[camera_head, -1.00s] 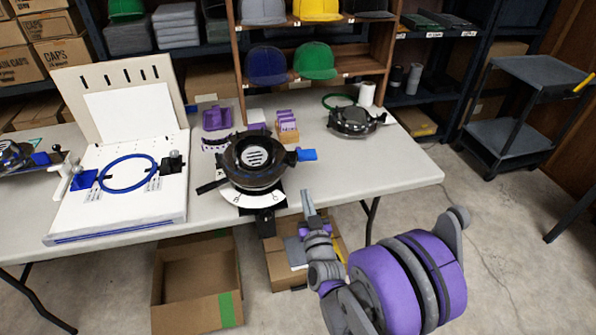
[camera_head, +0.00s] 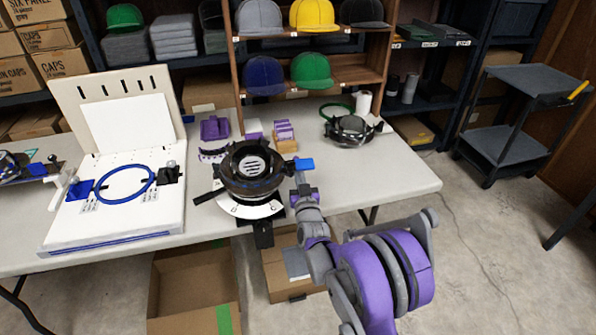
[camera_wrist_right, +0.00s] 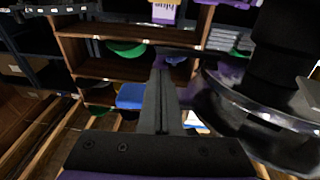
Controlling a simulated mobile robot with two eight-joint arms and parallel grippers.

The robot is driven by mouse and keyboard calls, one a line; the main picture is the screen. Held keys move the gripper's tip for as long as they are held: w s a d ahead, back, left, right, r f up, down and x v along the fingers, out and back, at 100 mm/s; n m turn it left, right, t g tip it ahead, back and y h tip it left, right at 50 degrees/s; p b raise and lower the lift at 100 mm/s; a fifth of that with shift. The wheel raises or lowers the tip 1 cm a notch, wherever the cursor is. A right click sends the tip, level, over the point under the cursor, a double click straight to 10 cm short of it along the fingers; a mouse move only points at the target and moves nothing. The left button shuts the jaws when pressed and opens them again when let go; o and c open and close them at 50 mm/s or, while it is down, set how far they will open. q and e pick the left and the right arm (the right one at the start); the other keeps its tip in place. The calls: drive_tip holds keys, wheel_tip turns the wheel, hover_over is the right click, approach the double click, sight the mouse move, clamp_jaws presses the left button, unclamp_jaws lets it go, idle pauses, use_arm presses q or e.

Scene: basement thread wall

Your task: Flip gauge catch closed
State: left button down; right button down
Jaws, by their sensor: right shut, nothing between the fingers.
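The round black gauge (camera_head: 252,172) stands on a white plate near the table's front edge. A blue tab (camera_head: 304,163), which looks like its catch, sticks out to the right from its rim. My right gripper (camera_head: 299,178) is shut and empty, with its tips just below the blue tab in the head view. In the right wrist view the shut fingers (camera_wrist_right: 164,68) point up the middle. The blue tab (camera_wrist_right: 131,96) shows just left of them, and the dark gauge rim (camera_wrist_right: 265,112) is on the right. Whether the fingers touch the tab I cannot tell. My left gripper is out of view.
A white board fixture (camera_head: 110,220) with a blue hoop (camera_head: 124,184) stands left of the gauge. Purple cards (camera_head: 284,131) and another round device (camera_head: 352,130) lie behind it. A wooden cap shelf (camera_head: 345,71) rises at the back. The table's right end is clear.

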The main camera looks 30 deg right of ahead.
drive_tip(key=shift+w+d, duration=0.15)
drive_tip(key=shift+w, duration=0.05)
